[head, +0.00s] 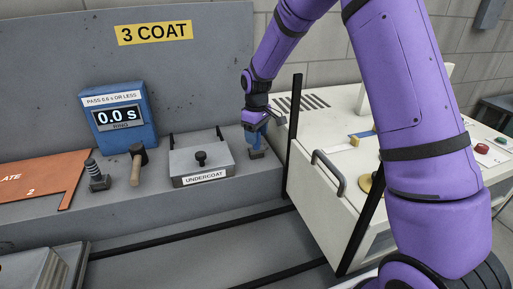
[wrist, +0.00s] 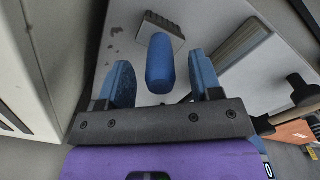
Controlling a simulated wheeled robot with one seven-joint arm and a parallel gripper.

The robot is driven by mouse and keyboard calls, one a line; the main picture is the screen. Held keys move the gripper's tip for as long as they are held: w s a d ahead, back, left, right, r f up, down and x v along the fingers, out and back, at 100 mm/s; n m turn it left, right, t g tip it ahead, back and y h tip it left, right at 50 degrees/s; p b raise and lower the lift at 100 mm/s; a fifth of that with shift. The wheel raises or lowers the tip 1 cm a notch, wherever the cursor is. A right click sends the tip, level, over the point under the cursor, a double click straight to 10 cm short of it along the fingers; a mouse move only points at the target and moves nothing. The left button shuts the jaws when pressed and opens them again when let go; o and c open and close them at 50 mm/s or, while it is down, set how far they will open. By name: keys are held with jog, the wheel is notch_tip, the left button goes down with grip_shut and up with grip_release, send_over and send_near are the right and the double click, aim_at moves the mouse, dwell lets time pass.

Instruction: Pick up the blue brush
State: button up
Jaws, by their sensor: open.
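The blue brush has a blue rounded handle (wrist: 160,64) and a grey bristle block (wrist: 163,28) in the wrist view. In the head view its dark block (head: 256,154) rests on the grey bench at the right end, by the white cabinet. My gripper (wrist: 160,72) is open, with one blue finger on each side of the handle and a visible gap on both sides. In the head view my gripper (head: 259,130) is directly above the brush block; its blue fingers and the blue handle are hard to tell apart there.
The lidded UNDERCOAT box (head: 203,165) stands just left of the brush. Further left are a hammer-like tool (head: 137,166), a dark ribbed post (head: 97,176), a blue timer (head: 119,117) and an orange plate (head: 45,178). The white cabinet (head: 316,130) stands close on the right.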

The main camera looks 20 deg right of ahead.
jog(key=shift+s+f, duration=0.1)
jog(key=shift+f, duration=1.35)
jog(key=shift+c, duration=0.2)
jog(key=c, duration=1)
jog(key=shift+o, duration=0.2)
jog(key=shift+r, duration=0.1)
